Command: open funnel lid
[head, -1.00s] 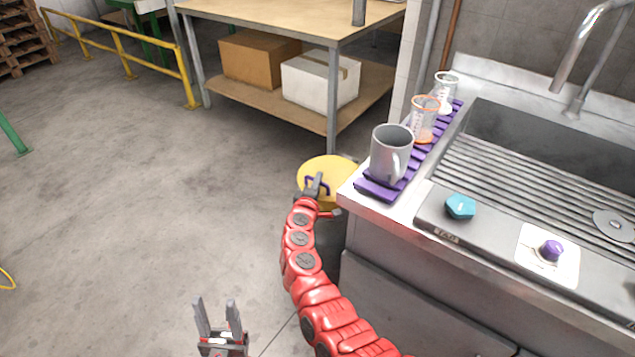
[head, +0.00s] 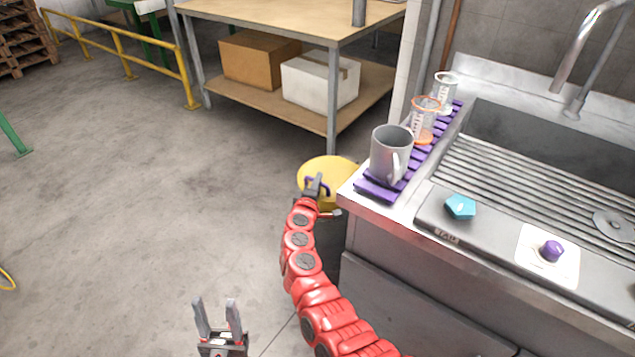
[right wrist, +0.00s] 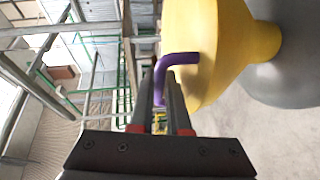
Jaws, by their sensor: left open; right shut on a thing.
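The yellow funnel lid (head: 342,173) lies flat at the left end of the sink counter, low near the floor, on a dark container. In the right wrist view the yellow funnel (right wrist: 213,45) narrows to a neck beside a grey drum (right wrist: 290,62). My right gripper (head: 316,186) is shut on the purple handle (right wrist: 160,72) at the lid's edge. The lid looks closed. My left gripper (head: 217,312) is open and empty, low at the bottom of the head view, away from the funnel.
The sink counter (head: 393,210) stands right beside the funnel. A grey mug (head: 388,155) and two beakers stand on a purple rack at its edge. A teal object (head: 460,206) and a purple knob (head: 551,250) lie nearer.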

